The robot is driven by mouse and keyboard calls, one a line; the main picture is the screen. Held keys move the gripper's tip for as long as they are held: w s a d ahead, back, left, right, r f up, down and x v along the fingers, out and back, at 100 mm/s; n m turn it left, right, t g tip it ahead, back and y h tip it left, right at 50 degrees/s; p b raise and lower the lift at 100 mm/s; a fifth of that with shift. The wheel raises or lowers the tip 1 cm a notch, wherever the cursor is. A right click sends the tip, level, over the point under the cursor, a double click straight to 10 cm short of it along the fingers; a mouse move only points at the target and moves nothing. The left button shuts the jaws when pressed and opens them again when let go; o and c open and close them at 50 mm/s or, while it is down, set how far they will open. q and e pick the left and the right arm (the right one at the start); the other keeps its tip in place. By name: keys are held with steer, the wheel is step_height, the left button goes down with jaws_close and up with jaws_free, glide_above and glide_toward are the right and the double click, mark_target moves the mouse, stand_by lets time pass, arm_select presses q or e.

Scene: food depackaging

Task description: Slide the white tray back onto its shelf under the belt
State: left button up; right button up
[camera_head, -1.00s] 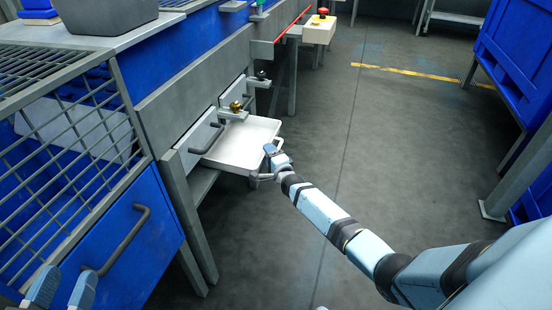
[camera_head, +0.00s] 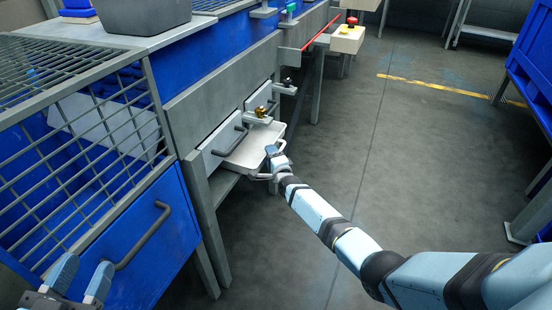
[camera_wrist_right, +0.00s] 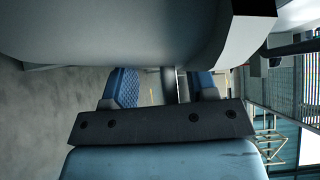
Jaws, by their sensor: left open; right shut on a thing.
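The white tray (camera_head: 254,148) sticks partly out from under the belt on its shelf, beside a grey panel with a dark handle. My right gripper (camera_head: 273,164) is at the tray's outer end, shut on the tray's handle; the tray's body hides part of the grip in the head view. In the right wrist view a pale body fills the top, and the blue fingers of my right gripper (camera_wrist_right: 168,88) close around a grey bar beneath it. My left gripper (camera_head: 84,277) is open and empty at the lower left, near the blue bin's handle.
A blue bin (camera_head: 135,240) with a dark handle and a mesh cage (camera_head: 90,150) stand at the left. Brass (camera_head: 260,112) and black knobs sit on brackets above the tray. A yellow box (camera_head: 347,40) with a red button is farther back.

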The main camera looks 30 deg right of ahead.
steer(key=shift+w+a, duration=0.2)
stand_by(0.6)
steer(key=shift+f, duration=0.35)
steer(key=o, duration=1.4)
steer(key=shift+o, duration=0.5)
steer(key=shift+f, duration=0.1)
